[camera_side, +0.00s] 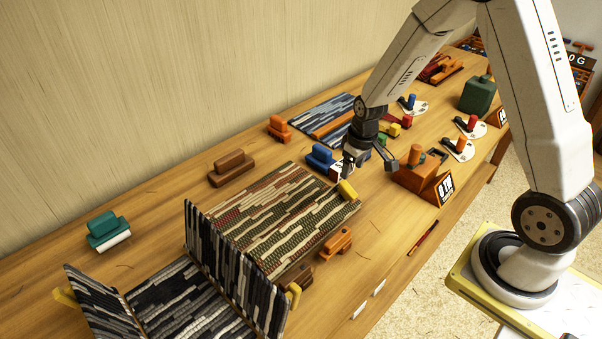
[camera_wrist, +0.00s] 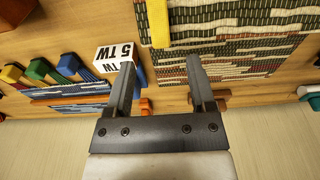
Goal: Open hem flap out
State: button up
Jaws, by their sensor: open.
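A dark striped woven piece (camera_side: 190,297) lies at the lower left of the side view. One flap (camera_side: 235,265) stands up steeply on its right edge, with a yellow tab (camera_side: 293,293) at its lower end. A second flap (camera_side: 97,305) tilts up on its left edge, with a yellow tab (camera_side: 65,297). A green, red and cream woven mat (camera_side: 285,215) lies flat, with a yellow tab (camera_side: 348,190) at its right corner; it also shows in the wrist view (camera_wrist: 235,45). My gripper (camera_side: 368,168) is open and empty above the bench, beside that tab. Its fingers also show in the wrist view (camera_wrist: 160,66).
A blue block (camera_side: 320,157) and a white labelled cube (camera_wrist: 117,57) are close to my gripper. An orange box (camera_side: 418,170) stands to its right. Orange (camera_side: 337,243), brown (camera_side: 232,168) and teal (camera_side: 105,228) blocks surround the mats. A wall (camera_side: 150,100) runs behind.

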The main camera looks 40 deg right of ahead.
jog(key=shift+w, duration=0.1)
jog(key=c, duration=0.7)
jog(key=shift+w, duration=0.2)
grip_shut()
jog(key=w+a+f+g, duration=0.1)
jog(key=w+a+g, duration=0.1)
jog(key=w+g, duration=0.4)
jog(key=shift+w+a, duration=0.3)
jog(key=shift+w, duration=1.8)
jog(key=shift+f, duration=0.1)
